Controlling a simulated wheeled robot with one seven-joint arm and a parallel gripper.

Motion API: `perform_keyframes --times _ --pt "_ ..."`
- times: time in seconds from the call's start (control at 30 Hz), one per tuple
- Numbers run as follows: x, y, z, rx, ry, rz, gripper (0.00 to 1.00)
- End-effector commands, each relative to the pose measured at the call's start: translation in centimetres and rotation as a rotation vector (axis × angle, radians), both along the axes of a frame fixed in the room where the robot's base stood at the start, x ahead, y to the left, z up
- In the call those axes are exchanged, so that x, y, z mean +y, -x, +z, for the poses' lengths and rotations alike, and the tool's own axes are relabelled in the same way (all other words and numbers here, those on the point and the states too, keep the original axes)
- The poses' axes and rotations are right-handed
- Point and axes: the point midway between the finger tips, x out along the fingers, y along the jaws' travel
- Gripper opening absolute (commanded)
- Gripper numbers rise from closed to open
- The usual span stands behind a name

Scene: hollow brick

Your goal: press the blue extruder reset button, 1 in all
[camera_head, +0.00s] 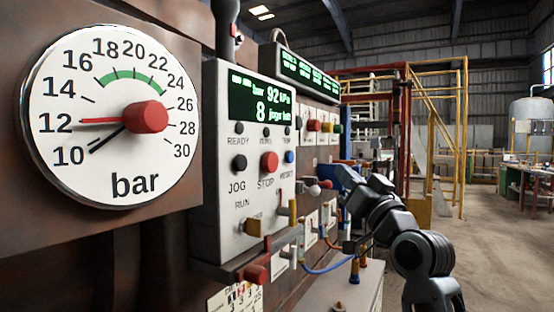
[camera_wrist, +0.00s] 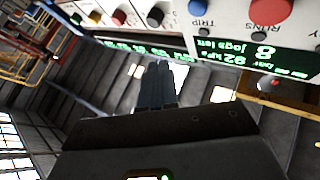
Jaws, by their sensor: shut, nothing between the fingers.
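The blue button (camera_head: 289,156) is on the light grey control panel (camera_head: 225,208), above the word RESET and right of the red STOP button (camera_head: 269,162). In the wrist view the blue button (camera_wrist: 197,7) shows upside down at the top edge, partly cut off. My gripper (camera_head: 332,172) is right of the panel in the head view, its tip hard to make out. In the wrist view my gripper (camera_wrist: 158,68) has its fingers together and empty. They point toward the panel area, left of and below the blue button, apart from it in the picture.
A black JOG button (camera_head: 239,163) sits left of STOP. Valves with red and yellow handles (camera_head: 256,274) stick out below. A large gauge (camera_head: 112,115) has a red needle near 12 and a black one near 10. The display (camera_head: 256,98) reads 8 jogs left. Open floor lies right.

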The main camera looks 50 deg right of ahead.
Motion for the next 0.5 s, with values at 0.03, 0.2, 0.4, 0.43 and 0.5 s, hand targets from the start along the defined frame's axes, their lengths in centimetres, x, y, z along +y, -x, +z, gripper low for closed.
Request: perform_keyframes --times 0.03,0.2,0.4,0.43,0.5 --pt "-0.5 0.3 1.0 -0.007 0.012 -0.006 0.0" --pt "-1.2 0.7 2.6 -0.017 0.029 -0.009 0.0" --pt "-1.3 0.7 2.8 -0.016 0.03 -0.009 0.0" --pt "-1.3 0.7 2.8 -0.016 0.03 -0.009 0.0" --pt "-1.3 0.7 2.8 -0.016 0.03 -0.009 0.0"
